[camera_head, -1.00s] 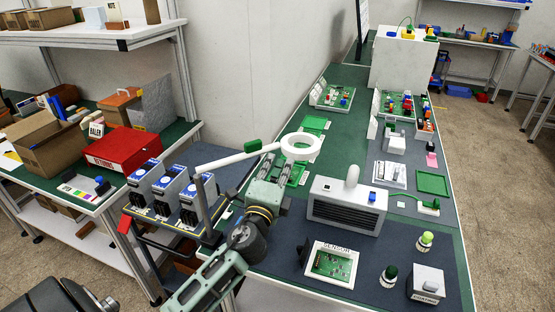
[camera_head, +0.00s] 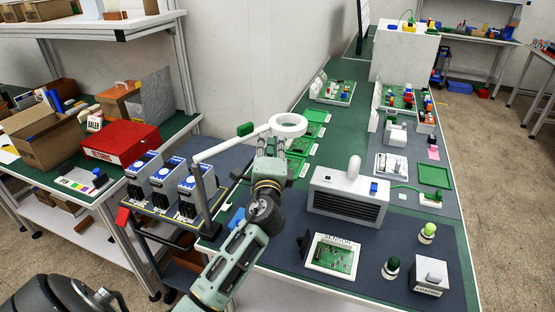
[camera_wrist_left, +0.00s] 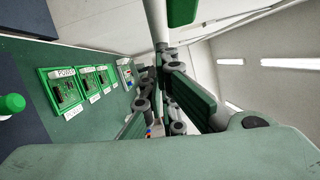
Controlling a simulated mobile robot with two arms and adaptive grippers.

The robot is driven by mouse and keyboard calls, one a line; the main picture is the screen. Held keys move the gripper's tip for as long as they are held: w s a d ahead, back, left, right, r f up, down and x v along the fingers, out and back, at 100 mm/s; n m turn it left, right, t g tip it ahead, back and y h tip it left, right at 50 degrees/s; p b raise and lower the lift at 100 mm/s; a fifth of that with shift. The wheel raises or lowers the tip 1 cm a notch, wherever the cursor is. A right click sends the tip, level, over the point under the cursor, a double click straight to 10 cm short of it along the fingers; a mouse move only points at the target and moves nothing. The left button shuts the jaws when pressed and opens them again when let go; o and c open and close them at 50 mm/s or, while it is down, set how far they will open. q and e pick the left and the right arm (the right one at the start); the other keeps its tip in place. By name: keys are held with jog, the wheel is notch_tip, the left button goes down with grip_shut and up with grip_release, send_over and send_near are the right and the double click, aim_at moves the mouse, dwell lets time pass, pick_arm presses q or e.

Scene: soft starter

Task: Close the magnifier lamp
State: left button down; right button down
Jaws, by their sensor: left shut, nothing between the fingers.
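The magnifier lamp (camera_head: 288,125) has a white ring head on a long white arm. The arm runs left to an upright grey post (camera_head: 202,192), and a green tab (camera_head: 245,129) sticks up from it. My left gripper (camera_head: 268,150) is shut and empty, just below the lamp arm near the ring. In the left wrist view its fingers (camera_wrist_left: 163,62) are close to a white bar of the lamp (camera_wrist_left: 154,22), with the green tab (camera_wrist_left: 182,10) above. I cannot tell whether they touch. My right gripper is out of view.
A grey vented unit (camera_head: 347,202) with a white pipe stands right of my left arm. A SENSOR board (camera_head: 332,257) lies in front of it. Green boards (camera_head: 300,146) lie beyond the gripper. Blue-topped modules (camera_head: 160,185) stand left of the post.

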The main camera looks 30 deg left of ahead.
aim_at(254, 132)
pick_arm(q)
jog(key=a+n+g+y+b, duration=0.1)
jog(key=a, duration=0.1)
jog(key=w+a+n+g+y+b, duration=0.1)
jog(key=a+g+y+b, duration=0.1)
jog(key=a, duration=0.1)
jog(key=w+a+n+g+y+b, duration=0.1)
jog(key=a+n+y+b, duration=0.1)
jog(key=shift+w+a+f+g, duration=0.15)
jog(key=shift+w+a+g, duration=0.15)
jog(key=shift+g, duration=0.1)
jog(key=shift+a+b, duration=0.4)
jog(key=shift+a, duration=0.55)
jog(key=shift+d, duration=0.1)
